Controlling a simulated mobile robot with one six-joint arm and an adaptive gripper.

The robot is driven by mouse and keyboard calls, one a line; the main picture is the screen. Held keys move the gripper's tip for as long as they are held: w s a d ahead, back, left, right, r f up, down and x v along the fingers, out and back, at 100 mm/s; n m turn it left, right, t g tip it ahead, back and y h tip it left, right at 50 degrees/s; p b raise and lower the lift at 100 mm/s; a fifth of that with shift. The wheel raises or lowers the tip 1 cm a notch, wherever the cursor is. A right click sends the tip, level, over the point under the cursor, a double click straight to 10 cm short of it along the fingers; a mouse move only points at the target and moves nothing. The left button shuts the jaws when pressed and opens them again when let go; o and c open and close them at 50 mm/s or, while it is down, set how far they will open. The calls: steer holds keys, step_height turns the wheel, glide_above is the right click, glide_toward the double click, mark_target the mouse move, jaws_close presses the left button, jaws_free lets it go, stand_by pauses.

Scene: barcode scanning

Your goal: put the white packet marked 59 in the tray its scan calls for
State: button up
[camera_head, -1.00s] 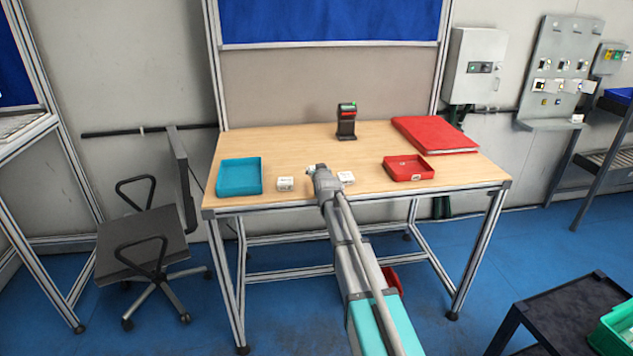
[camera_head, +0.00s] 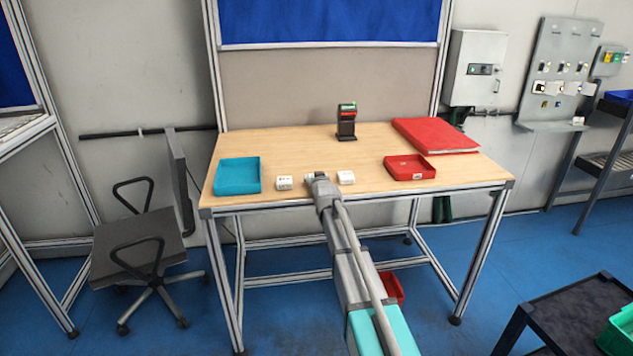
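Two small white packets lie near the front of the wooden table: a left packet (camera_head: 284,183) and a right packet (camera_head: 346,178). Their printed marks are too small to read, so I cannot tell which is 59. My gripper (camera_head: 317,178) is over the table's front edge between them. My arm hides the fingers, so I cannot tell if they are open or shut. A small pale patch shows at the gripper's far left side; I cannot tell what it is. A blue tray (camera_head: 239,188) stands at the left, a red tray (camera_head: 410,175) at the right.
A black scanner (camera_head: 346,125) with a green-lit top stands at the table's back middle. A large red folder-like item (camera_head: 435,135) lies at the back right. The table (camera_head: 285,150) is bare between the scanner and the packets. A chair (camera_head: 140,245) stands left.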

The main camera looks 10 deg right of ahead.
steer(key=shift+f, duration=0.1)
steer(key=o, duration=1.1)
steer(key=shift+s+r, duration=0.2)
steer(key=p+v, duration=0.2)
steer(key=v, duration=0.9)
steer(key=shift+s, duration=0.3)
